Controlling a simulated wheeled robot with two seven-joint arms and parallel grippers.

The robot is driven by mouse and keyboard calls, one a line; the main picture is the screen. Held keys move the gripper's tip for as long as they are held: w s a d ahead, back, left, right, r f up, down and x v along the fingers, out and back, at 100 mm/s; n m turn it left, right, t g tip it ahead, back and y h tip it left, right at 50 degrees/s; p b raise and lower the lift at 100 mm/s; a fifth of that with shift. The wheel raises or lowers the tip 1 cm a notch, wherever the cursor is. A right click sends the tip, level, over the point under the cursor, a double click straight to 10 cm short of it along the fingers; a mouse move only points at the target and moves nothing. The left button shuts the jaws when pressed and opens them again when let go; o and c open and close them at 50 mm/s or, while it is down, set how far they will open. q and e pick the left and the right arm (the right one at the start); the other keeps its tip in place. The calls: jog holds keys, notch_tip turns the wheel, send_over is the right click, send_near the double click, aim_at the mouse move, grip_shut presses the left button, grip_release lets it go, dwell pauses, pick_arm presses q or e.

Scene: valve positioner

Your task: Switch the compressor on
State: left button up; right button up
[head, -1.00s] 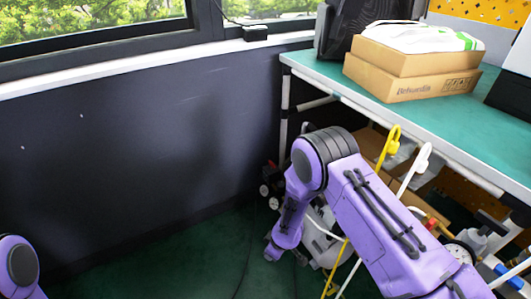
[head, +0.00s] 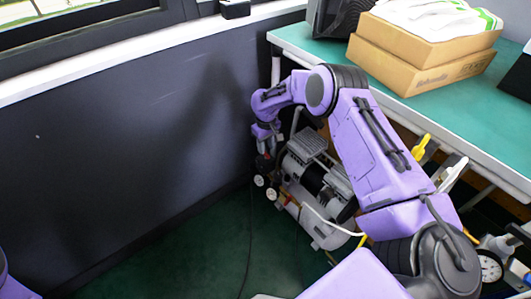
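The compressor (head: 322,232) stands on the floor beside the workbench, with a silver tank, a dark motor and a grey ribbed top. It is partly hidden behind my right arm. My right gripper (head: 268,150) points down at the compressor's far left end, above the small wheels. Its fingers are small and dark here, and I cannot tell whether they touch the compressor or are open. No switch can be made out. Only a bit of my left arm shows at the lower left edge; its gripper is out of view.
The workbench (head: 318,46) with a green top carries cardboard boxes (head: 415,68) and stands right beside my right arm. A dark wall (head: 120,150) closes off the left. A gauge (head: 489,268) and yellow and white hoses are at the right. The green floor (head: 185,265) is clear at lower left.

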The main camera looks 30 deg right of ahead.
aim_at(266, 153)
notch_tip(266, 153, down, 4)
jog(key=shift+f+b, duration=0.25)
jog(key=shift+b, duration=0.15)
grip_shut()
